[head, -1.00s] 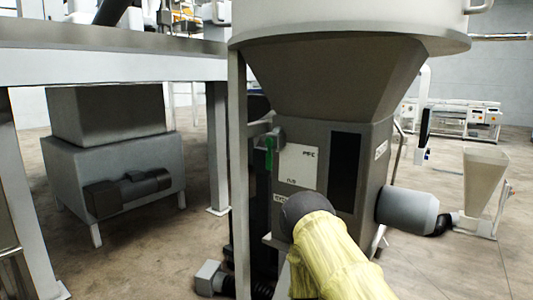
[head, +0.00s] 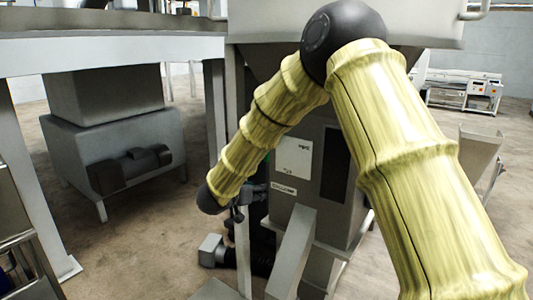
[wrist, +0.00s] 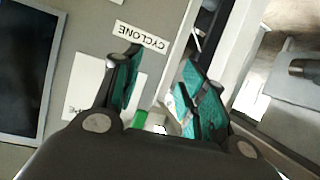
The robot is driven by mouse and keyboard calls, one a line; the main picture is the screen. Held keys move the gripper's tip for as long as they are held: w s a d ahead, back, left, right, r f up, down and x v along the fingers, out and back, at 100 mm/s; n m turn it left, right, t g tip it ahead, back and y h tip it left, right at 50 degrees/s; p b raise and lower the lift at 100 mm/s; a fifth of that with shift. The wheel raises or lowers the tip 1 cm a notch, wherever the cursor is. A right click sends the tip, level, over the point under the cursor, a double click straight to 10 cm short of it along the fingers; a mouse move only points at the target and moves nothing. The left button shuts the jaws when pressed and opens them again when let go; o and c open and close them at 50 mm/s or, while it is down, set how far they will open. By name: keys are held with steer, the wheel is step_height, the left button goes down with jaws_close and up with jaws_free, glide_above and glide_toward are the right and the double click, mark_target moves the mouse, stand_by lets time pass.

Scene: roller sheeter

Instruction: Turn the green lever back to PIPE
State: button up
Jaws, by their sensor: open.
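The green lever (wrist: 140,118) shows in the wrist view as a short bright green piece between the bases of my fingers, near the palm. The rest of it is hidden. In the head view only a sliver of green (head: 266,158) shows behind my arm. My gripper (wrist: 160,62) is open, with one teal-padded finger on each side of the green piece. I cannot tell whether either pad touches it. In the head view my gripper (head: 243,200) is at the left side of the grey machine body. A CYCLONE label (wrist: 141,36) appears upside down beyond the left finger.
The grey machine body (head: 288,215) carries a white plate (head: 294,157) and a dark window (head: 335,165). A pale upright post (head: 243,255) stands close to my gripper. A grey hopper base (head: 125,135) stands at the left, with open floor between.

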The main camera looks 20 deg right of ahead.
mark_target(267, 161)
step_height(267, 161, up, 14)
steer(key=a+m+g+h+p, duration=0.1)
steer(key=a+m, duration=0.1)
steer(key=p+x, duration=0.4)
steer(key=x, duration=0.7)
steer(key=shift+w+d, duration=0.25)
steer(key=shift+w, duration=0.1)
jaws_close()
